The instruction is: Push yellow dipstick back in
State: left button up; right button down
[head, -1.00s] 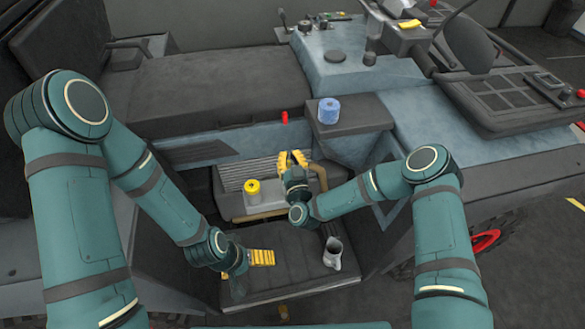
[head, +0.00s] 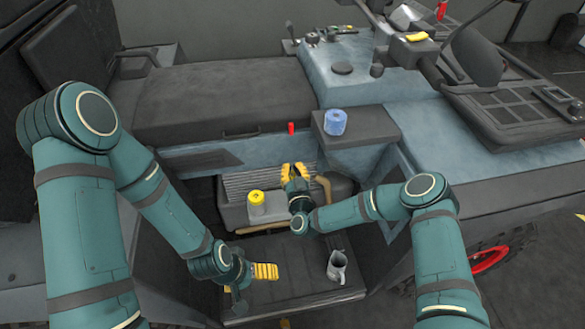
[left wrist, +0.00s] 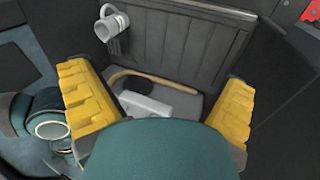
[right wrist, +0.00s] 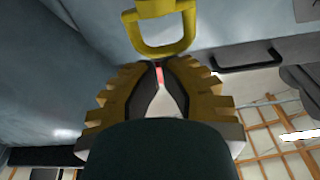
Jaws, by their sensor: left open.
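The yellow dipstick (right wrist: 162,32) shows its loop handle in the right wrist view, just beyond my right fingertips. I cannot tell whether they touch it. I cannot make the dipstick out in the head view. My right gripper (right wrist: 168,66) has its fingertips drawn together; in the head view my right gripper (head: 295,172) is over the open compartment below the seat. My left gripper (head: 265,271) hangs low at the compartment's front, left of a grey mug. In the left wrist view my left gripper (left wrist: 165,95) is wide open with nothing between its fingers.
A yellow-capped filler (head: 257,197) stands in the compartment beside a tan hose (head: 326,188). The grey mug (head: 337,266) rests on the dark step (head: 300,290). A blue roll (head: 335,122) sits on a ledge (head: 368,124). A small red part (head: 291,128) is at the seat's front edge.

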pick_arm(q)
notch_tip(320, 180, down, 6)
jog(key=w+b, duration=0.1)
jog(key=b, duration=0.4)
jog(key=shift+b, duration=0.35)
pick_arm(e)
notch_tip(320, 180, down, 9)
pick_arm(q)
jog(key=shift+w+a, duration=0.1)
